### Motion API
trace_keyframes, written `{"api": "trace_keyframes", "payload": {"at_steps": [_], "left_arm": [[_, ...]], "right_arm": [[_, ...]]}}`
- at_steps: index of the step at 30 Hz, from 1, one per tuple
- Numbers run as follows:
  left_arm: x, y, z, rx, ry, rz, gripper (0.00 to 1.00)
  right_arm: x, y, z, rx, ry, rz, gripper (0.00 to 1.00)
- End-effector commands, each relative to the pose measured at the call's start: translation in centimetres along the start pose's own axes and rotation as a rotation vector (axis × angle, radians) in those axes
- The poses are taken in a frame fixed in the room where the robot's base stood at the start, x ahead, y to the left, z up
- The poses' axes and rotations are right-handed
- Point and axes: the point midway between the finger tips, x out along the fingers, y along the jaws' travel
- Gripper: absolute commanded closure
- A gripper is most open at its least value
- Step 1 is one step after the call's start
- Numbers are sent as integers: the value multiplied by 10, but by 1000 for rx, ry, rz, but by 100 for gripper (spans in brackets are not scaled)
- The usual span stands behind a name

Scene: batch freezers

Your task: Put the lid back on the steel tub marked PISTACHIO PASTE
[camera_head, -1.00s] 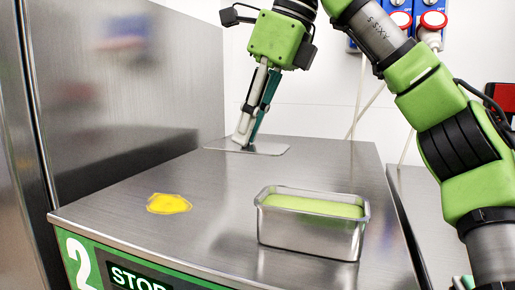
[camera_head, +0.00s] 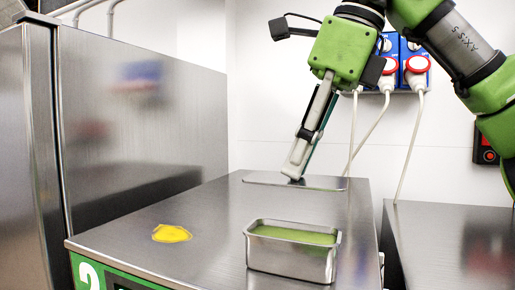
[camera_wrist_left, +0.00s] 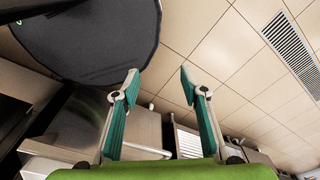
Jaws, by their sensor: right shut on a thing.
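The steel tub (camera_head: 290,262) stands open at the front of the steel worktop, with pale green paste (camera_head: 295,234) inside. No lettering shows on its visible sides. The lid (camera_head: 325,184), a thin flat steel plate, is behind the tub near the worktop's back edge. My right gripper (camera_head: 294,174) points down and is shut on the lid's upper side. The lid looks about level; whether it touches the worktop or hangs just above it, I cannot tell. My left gripper (camera_wrist_left: 160,78) is open and empty in the left wrist view, away from the tub.
A yellow spill (camera_head: 171,233) lies left of the tub on the worktop (camera_head: 215,215). A tall steel cabinet (camera_head: 145,120) borders the left side. Another steel surface (camera_head: 450,245) lies right, across a gap. Cables hang from wall sockets (camera_head: 403,66) behind.

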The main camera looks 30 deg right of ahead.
Motion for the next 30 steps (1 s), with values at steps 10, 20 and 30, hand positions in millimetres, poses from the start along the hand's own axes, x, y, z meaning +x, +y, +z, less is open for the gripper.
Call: {"api": "trace_keyframes", "payload": {"at_steps": [10,20,30], "left_arm": [[-1,2,13,0,-20,2,60],[10,-4,-24,0,34,-5,60],[17,2,13,0,-17,2,60]], "right_arm": [[19,-3,-14,-1,5,7,100],[49,-3,-27,0,2,3,100],[59,-3,-31,0,2,3,100]]}}
